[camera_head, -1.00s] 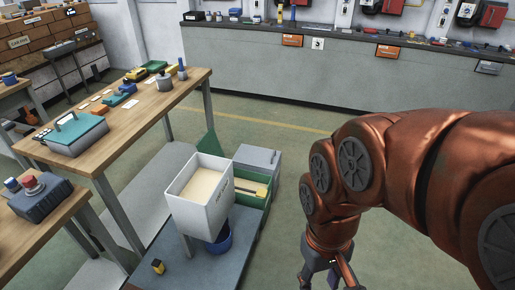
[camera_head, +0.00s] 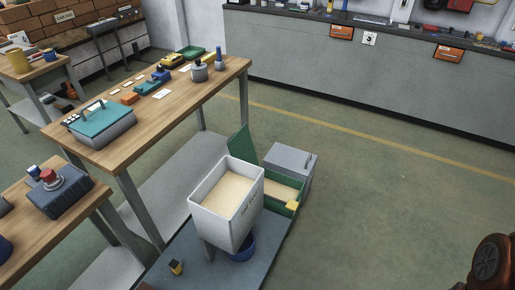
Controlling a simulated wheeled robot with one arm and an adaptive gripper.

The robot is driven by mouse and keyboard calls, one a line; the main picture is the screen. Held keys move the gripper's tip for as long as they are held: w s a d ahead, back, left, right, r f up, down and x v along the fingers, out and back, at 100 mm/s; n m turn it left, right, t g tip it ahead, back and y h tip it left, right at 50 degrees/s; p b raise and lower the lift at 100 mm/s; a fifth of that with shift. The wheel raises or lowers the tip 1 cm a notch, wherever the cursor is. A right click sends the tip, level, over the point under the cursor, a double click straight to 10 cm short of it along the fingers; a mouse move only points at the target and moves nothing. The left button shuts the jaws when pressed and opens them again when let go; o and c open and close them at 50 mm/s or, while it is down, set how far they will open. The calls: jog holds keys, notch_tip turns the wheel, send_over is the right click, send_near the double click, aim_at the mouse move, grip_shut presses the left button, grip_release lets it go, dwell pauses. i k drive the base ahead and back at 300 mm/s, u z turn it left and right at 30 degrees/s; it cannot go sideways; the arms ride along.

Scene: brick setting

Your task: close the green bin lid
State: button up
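The green bin (camera_head: 295,208) stands low, behind and to the right of a white bin. Its green lid (camera_head: 241,148) is open and stands up steeply at the bin's left end. The bin holds pale tan material, and a small yellow patch (camera_head: 292,205) shows at its near right corner. The white bin (camera_head: 235,225) hides part of the green bin's near left side. My gripper is out of view; only a copper-coloured part of my arm shows at the lower right edge.
A grey box (camera_head: 292,160) stands right behind the green bin. A blue bucket (camera_head: 243,247) is under the white bin, on a grey platform (camera_head: 195,262). A wooden workbench (camera_head: 150,110) is to the left. The floor to the right is clear up to the grey counter (camera_head: 350,65).

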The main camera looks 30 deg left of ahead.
aim_at(240, 146)
jog(key=u, duration=0.05)
jog(key=i, duration=5.75)
jog(key=u, duration=2.85)
jog(key=i, duration=3.75)
jog(key=u, duration=0.05)
